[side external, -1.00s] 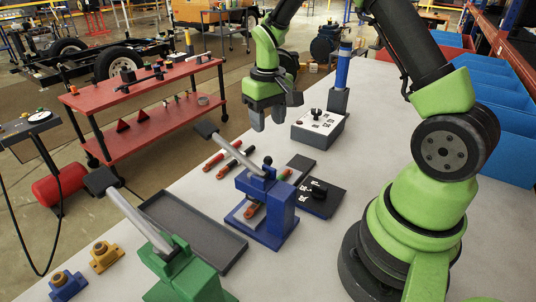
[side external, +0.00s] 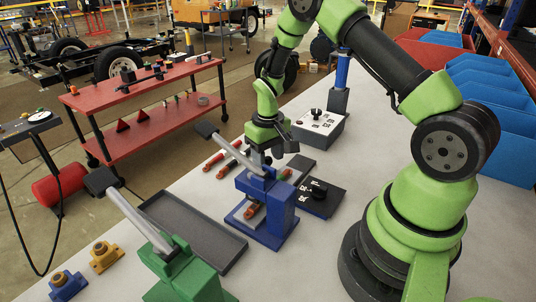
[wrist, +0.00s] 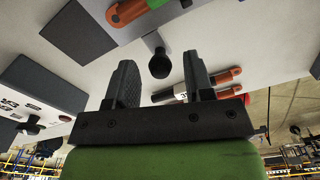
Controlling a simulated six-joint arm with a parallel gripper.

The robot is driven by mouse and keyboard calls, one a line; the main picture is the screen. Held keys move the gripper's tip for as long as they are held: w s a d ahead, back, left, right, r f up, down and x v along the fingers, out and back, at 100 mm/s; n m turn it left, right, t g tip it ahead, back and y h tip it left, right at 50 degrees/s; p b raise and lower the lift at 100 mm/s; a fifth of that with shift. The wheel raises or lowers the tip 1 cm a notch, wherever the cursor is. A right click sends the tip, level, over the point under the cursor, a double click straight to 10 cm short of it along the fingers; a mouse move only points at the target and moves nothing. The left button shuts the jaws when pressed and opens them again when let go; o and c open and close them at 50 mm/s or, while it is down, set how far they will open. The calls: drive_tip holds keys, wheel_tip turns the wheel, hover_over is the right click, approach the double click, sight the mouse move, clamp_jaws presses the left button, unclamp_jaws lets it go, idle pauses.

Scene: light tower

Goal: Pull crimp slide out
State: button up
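The blue crimp press (side external: 277,222) stands on the light table with its grey lever (side external: 230,150) slanting up to the left. A black round knob (wrist: 158,62) on a short stem shows in the wrist view between my fingers and beyond their tips. I take it for the slide's knob; my gripper hides it in the side view. An orange-ended cable piece (side external: 252,211) lies in the press; the slide itself is not clearly seen.
A green press (side external: 185,272) stands in front, beside a dark tray (side external: 190,232). Red-handled cables (side external: 213,161) lie behind the blue press. A black plate (side external: 330,205) lies right of it, and a grey box (side external: 318,130) stands further back.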

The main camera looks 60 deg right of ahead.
clamp_jaws()
drive_tip(key=d, duration=0.8)
drive_tip(key=shift+d, duration=0.1)
drive_tip(key=shift+o, duration=0.2)
unclamp_jaws()
wheel_tip(320, 180, up, 10)
